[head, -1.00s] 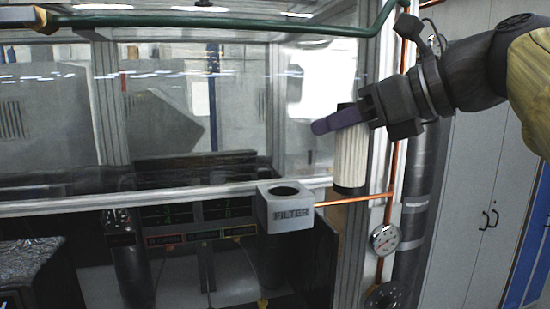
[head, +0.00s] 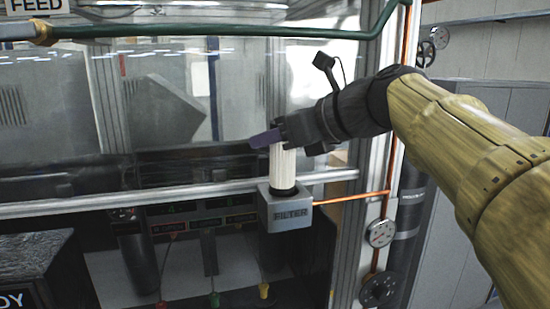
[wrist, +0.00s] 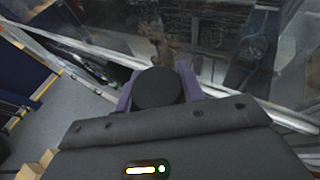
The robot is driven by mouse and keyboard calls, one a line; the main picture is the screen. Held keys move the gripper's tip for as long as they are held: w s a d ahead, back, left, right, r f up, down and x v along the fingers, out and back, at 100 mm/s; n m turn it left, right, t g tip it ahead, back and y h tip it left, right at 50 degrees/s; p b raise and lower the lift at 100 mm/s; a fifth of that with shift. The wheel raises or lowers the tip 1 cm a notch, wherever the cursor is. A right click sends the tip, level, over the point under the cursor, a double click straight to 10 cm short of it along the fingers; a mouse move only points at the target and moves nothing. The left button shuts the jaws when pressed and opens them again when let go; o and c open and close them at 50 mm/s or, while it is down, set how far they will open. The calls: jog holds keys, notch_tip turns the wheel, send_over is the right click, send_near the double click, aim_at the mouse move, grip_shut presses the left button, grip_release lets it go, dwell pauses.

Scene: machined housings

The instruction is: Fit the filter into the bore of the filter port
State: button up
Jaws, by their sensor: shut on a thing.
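The filter (head: 283,169) is a white pleated cylinder with dark end caps. It stands upright over the filter port (head: 291,214), a grey block labelled FILTER, and its lower cap is at the bore's mouth. The bore is hidden by the filter, and I cannot tell how deep the cap sits. My gripper (head: 276,139) is shut on the filter's upper end, with purple fingers on either side. In the wrist view the filter's black top cap (wrist: 157,88) shows between the purple fingers (wrist: 158,92).
A clear panel and a metal rail (head: 150,202) run behind the port. Several coloured knobs (head: 214,299) stand below. A dark box (head: 40,265) is at lower left.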

jog(key=shift+f, duration=0.35)
